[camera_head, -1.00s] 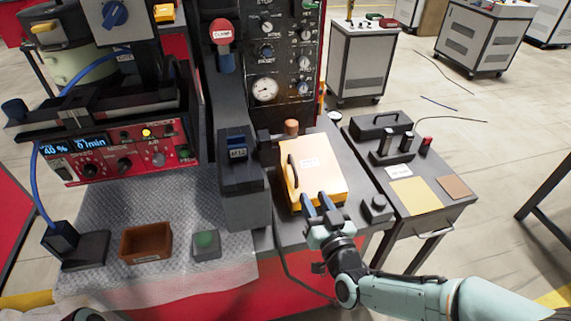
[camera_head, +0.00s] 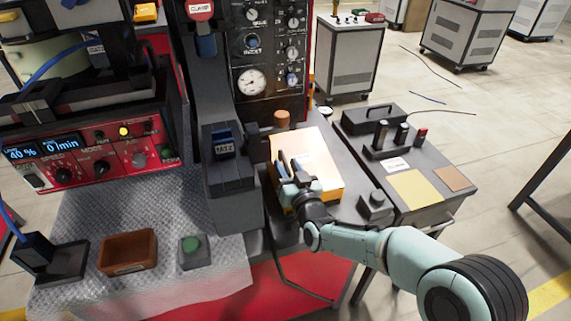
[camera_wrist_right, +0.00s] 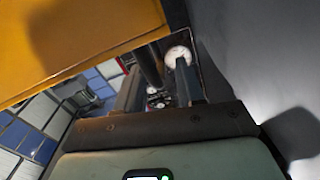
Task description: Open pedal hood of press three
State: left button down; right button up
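The pedal hood is the yellow box (camera_head: 312,150) on the dark bench beside the press; its lid looks closed. It also fills the upper left of the right wrist view (camera_wrist_right: 75,40). My right gripper (camera_head: 289,164) is over the hood's left front part, near its dark handle, which the gripper largely hides. In the right wrist view the two fingers (camera_wrist_right: 158,82) stand apart. A dark bar shows between them; I cannot tell whether it is the handle. Contact with the hood cannot be made out. My left gripper is out of view.
A dark block with a blue-topped switch (camera_head: 224,148) stands close left of the hood. A small dark knob box (camera_head: 375,203) is at its right. A side table (camera_head: 430,200) stands further right. A brown tray (camera_head: 128,251) and green button (camera_head: 191,245) lie front left.

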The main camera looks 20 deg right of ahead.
jog(key=shift+w+a, duration=0.1)
jog(key=shift+w, duration=0.8)
jog(key=shift+c, duration=0.3)
grip_shut()
